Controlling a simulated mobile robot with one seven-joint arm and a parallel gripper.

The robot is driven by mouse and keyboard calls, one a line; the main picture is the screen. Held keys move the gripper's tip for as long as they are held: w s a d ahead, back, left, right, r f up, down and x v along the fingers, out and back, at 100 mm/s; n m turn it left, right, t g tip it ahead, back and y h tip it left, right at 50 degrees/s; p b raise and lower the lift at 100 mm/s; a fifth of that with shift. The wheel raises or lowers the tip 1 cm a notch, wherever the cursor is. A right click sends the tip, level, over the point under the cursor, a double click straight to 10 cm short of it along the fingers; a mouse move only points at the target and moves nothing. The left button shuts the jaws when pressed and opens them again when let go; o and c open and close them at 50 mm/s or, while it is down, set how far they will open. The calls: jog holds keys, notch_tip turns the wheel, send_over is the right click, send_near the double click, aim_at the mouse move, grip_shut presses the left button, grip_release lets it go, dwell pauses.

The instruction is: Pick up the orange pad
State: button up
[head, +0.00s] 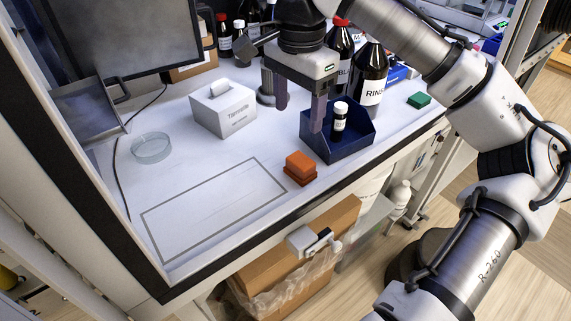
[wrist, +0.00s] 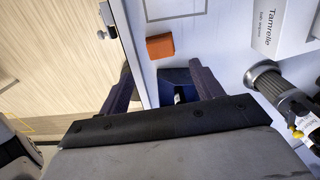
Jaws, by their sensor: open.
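The orange pad (head: 299,168) is a small block with a darker base. It lies on the white bench beside the right end of the grey outlined rectangle, near the front edge. It also shows in the wrist view (wrist: 160,46), beyond my fingers. My gripper (head: 299,117) is open and empty, fingers pointing down, above the bench near the blue bin. In the wrist view my gripper (wrist: 162,77) has its two fingers spread apart, with the pad lying ahead of the gap between them. Nothing covers the pad.
A white tissue box (head: 223,107) is behind left, a glass dish (head: 152,149) farther left. Tall bottles (head: 371,75) stand behind. The outlined rectangle (head: 214,211) is empty.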

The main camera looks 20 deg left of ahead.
send_over(299, 161)
jog(key=f, duration=0.8)
jog(key=shift+s+a+f, duration=0.15)
jog(key=shift+s+f, duration=0.05)
jog(key=shift+s, duration=0.05)
jog(key=shift+w+f+p, duration=0.2)
jog(key=shift+f+p, duration=0.4)
jog(key=shift+f, duration=2.05)
jog(key=c, duration=0.7)
